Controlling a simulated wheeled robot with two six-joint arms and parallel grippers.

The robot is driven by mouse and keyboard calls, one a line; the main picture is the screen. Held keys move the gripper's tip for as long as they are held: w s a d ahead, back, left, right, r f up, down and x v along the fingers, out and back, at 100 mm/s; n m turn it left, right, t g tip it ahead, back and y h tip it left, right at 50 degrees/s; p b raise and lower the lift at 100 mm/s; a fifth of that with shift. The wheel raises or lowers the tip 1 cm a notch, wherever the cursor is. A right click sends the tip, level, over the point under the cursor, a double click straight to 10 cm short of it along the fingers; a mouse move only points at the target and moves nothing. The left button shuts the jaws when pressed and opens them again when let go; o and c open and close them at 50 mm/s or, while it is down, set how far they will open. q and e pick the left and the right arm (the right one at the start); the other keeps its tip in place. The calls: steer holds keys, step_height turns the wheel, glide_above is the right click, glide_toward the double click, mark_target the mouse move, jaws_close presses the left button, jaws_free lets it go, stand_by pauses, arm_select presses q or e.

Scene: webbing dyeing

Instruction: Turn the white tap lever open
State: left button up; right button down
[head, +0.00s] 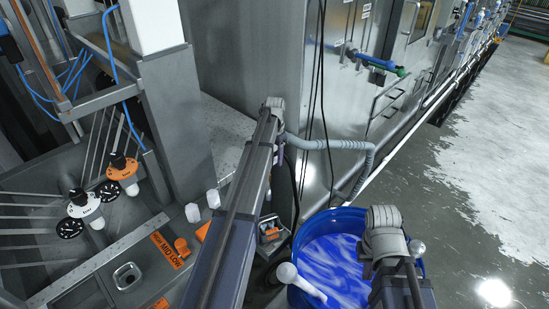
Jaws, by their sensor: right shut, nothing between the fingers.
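On the left are two taps with white bodies and round black parts. One, the white tap (88,212), has a white top, which looks like its lever; I cannot tell its exact angle. The other, the orange tap (122,168), stands just behind it to the right. My left arm rises through the middle of the view, right of both taps and apart from them; its jaws cannot be made out. My right gripper (386,248) is at the lower right, shut and empty, over the edge of the blue barrel and far from the taps.
A metal tank with an orange label (165,250) lies below the taps. Metal rods (30,233) stick out left. A grey post (178,130) stands behind. Wet floor is free at right.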

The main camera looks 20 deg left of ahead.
arm_select(q)
jaws_close()
stand_by(1.2)
